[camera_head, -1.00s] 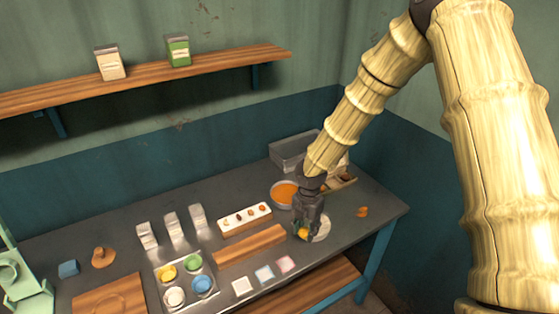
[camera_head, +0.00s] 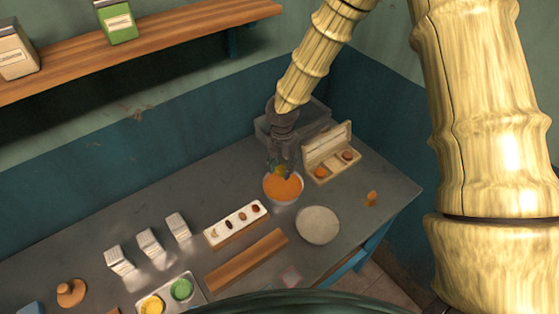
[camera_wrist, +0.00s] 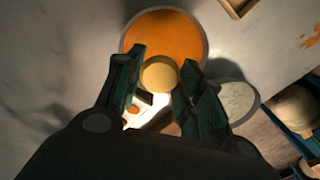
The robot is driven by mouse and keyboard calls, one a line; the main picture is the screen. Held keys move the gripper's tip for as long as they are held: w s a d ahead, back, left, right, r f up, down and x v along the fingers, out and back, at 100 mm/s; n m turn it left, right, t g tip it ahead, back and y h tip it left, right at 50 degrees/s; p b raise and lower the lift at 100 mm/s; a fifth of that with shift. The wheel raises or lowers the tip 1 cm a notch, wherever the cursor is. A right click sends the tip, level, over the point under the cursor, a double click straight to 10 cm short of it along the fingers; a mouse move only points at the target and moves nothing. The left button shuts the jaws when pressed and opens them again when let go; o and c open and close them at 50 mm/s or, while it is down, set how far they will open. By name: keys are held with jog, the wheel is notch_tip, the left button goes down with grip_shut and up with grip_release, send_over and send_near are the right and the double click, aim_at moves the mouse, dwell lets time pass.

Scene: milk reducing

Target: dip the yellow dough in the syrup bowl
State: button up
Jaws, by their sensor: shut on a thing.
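The yellow dough (camera_wrist: 160,74) is a small round pale-yellow piece between the fingertips of my gripper (camera_wrist: 158,80) in the wrist view. My gripper is shut on it. In the head view my gripper (camera_head: 280,166) points down at the back edge of the syrup bowl (camera_head: 268,191), and the dough (camera_head: 279,172) shows only in part. The bowl holds orange syrup (camera_head: 285,188). In the wrist view the syrup (camera_wrist: 160,38) lies behind the dough. I cannot tell whether the dough touches the syrup.
A round pale plate (camera_head: 318,225) lies in front of the bowl. An open wooden box (camera_head: 332,160) stands to its right, a grey bin (camera_head: 305,122) behind. A white tray (camera_head: 235,225) with several small pieces and a wooden bar (camera_head: 246,260) lie to the left.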

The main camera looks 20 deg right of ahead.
aim_at(283, 192)
jog(key=shift+s+d+f+b, duration=0.1)
jog(key=shift+s+b, duration=0.2)
jog(key=shift+s, duration=0.3)
jog(key=shift+d+f, duration=0.1)
jog(key=shift+f, duration=0.2)
jog(key=shift+w+f+b, duration=0.3)
jog(key=shift+f+b, duration=0.05)
jog(key=shift+f, duration=0.15)
jog(key=shift+w+f+b, duration=0.25)
jog(key=shift+f+b, duration=0.05)
jog(key=shift+f, duration=0.4)
jog(key=shift+s+f+b, duration=0.2)
jog(key=shift+s+b, duration=0.15)
jog(key=shift+b, duration=0.3)
jog(key=shift+f, duration=0.3)
jog(key=shift+w+f+b, duration=0.2)
jog(key=shift+f+b, duration=0.2)
jog(key=shift+f, duration=0.15)
jog(key=shift+s+f+b, duration=0.1)
jog(key=shift+f+b, duration=0.25)
jog(key=shift+f, duration=0.3)
jog(key=shift+f+b, duration=0.7)
jog(key=shift+f, duration=1.05)
